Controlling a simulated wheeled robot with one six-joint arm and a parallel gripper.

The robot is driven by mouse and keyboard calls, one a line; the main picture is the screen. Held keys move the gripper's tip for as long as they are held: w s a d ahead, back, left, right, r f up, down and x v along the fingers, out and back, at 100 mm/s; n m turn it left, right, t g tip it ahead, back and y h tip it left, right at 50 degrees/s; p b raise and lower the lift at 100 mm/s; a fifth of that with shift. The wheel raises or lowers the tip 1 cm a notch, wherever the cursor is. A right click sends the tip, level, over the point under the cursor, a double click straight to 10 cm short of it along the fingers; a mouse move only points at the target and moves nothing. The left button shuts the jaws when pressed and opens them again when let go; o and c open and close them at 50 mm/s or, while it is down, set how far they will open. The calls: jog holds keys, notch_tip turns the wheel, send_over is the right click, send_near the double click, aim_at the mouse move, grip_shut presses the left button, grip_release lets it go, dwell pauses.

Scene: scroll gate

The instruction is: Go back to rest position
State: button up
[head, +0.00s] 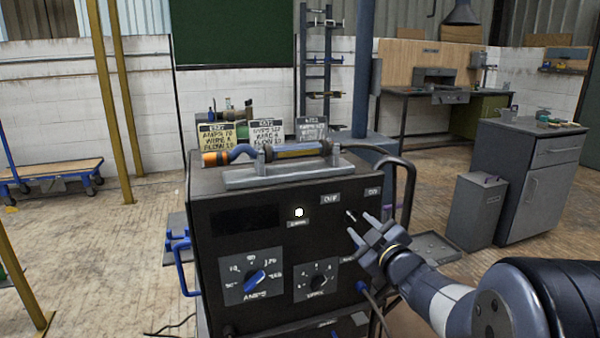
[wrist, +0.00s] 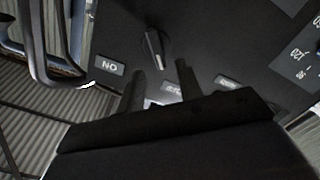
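My gripper (head: 359,224) is in front of the upper right of the black machine's front panel (head: 240,290). Its two fingers are apart with nothing between them. In the wrist view the open fingers (wrist: 162,80) point at a small metal toggle switch (wrist: 155,47), which lies just past the tips and looks apart from them. The toggle (head: 350,215) also shows in the head view, under the labels. One label reads ON, seen upside down in the wrist view (wrist: 109,66).
The panel has a blue-pointer AMPS dial (head: 255,280) and a black dial (head: 319,281). A torch (head: 275,152) and several cards (head: 266,132) are on top. A grey cabinet (head: 540,180) stands at right, a blue cart (head: 50,175) at left. Floor between is mostly open.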

aim_at(353, 218)
jog(key=x, duration=0.3)
jog(key=shift+w+a, duration=0.15)
jog(key=shift+w, duration=0.2)
